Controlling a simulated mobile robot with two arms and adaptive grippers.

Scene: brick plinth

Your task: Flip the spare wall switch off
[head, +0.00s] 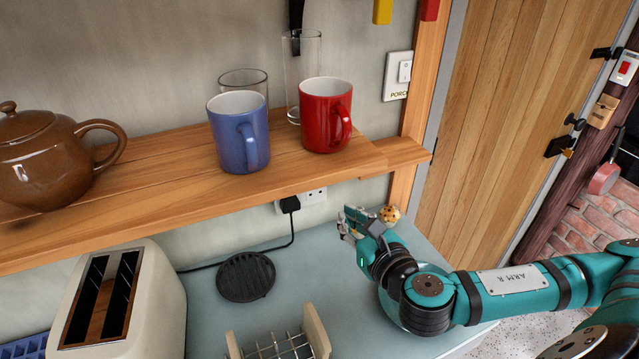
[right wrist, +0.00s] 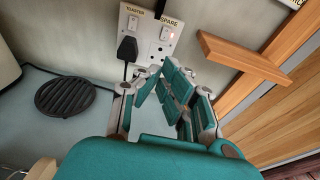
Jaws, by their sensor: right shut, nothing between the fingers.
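A white double wall socket (head: 314,196) sits on the wall under the wooden shelf, partly hidden by the shelf edge in the head view. In the right wrist view its right half carries the label SPARE and the spare switch (right wrist: 165,33), with an empty outlet below. Its left half is labelled TOASTER, with its own switch (right wrist: 134,23) and a black plug (right wrist: 127,49). My right gripper (head: 347,221) is shut and empty, in front of the wall and below right of the socket; its fingers (right wrist: 160,73) show just below the spare outlet. My left gripper is in neither view.
The wooden shelf (head: 180,192) overhangs the socket, bearing a teapot, two mugs and glasses. A cream toaster (head: 150,300), black trivet (head: 246,277) and rack (head: 285,346) stand on the counter. A PORCH switch (head: 404,71) is higher on the wall, left of the door.

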